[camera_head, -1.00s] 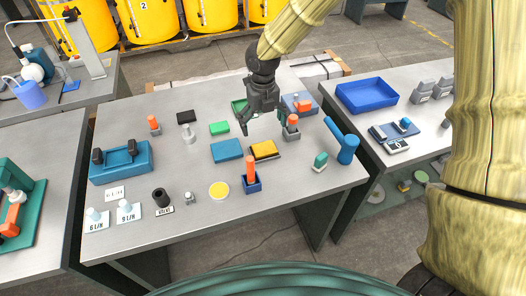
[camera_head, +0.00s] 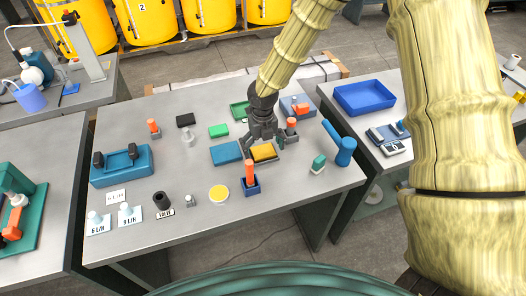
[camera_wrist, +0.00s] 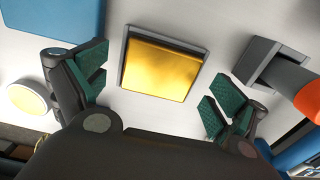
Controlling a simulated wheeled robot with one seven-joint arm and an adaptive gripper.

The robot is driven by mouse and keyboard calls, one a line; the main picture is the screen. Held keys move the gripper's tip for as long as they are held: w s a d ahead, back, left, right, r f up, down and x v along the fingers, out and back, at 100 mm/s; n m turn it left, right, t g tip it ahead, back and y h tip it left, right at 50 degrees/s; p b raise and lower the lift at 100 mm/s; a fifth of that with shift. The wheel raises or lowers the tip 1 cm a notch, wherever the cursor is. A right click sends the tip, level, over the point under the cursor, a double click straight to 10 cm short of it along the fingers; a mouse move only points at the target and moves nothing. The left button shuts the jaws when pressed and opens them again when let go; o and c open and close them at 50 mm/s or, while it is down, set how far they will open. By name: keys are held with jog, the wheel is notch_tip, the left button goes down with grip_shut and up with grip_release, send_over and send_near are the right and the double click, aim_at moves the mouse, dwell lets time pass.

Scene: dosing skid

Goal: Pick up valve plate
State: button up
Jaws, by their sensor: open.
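A yellow square plate (camera_head: 262,152), which looks like the valve plate, lies on a grey base on the table; it also shows in the wrist view (camera_wrist: 160,69). My gripper (camera_head: 262,141) is above and at it, pointing down. In the wrist view my gripper (camera_wrist: 154,92) is open, with one green-padded finger on each side of the plate. The height of the fingertips over the table is hard to tell.
A blue plate (camera_head: 227,153) lies left of the yellow one. A dark-blue holder with an orange handle (camera_head: 250,173) stands in front. Another orange-topped part (camera_head: 291,126) stands close to the right of my gripper. A yellow disc (camera_head: 219,194) lies nearer. The table's front strip is clear.

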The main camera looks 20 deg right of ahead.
jog(key=shift+f, duration=0.4)
jog(key=c, duration=1.3)
jog(key=shift+r, duration=0.15)
